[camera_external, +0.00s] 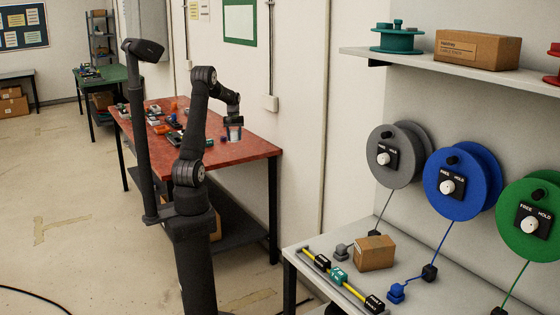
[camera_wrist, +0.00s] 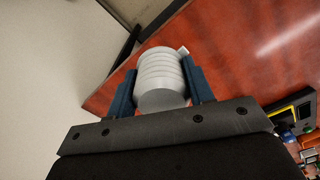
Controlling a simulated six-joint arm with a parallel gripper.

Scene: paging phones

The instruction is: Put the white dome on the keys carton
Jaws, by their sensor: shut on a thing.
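My gripper (camera_wrist: 160,66) is shut on the white dome (camera_wrist: 161,88), a pale ribbed round piece between the two blue fingers. In the external view my gripper (camera_external: 235,122) is over the near right part of the red table, and the white dome (camera_external: 235,134) shows small and pale below it. I cannot tell whether the dome touches the table top. I cannot pick out the keys carton for certain.
The red table (camera_external: 250,150) holds several small parts towards its far left end. The grey bench (camera_external: 325,240) bears a yellow rod (camera_external: 320,261) with dark blocks and small weights. Grey, blue (camera_external: 462,182) and green reels hang above it, with cords running down.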

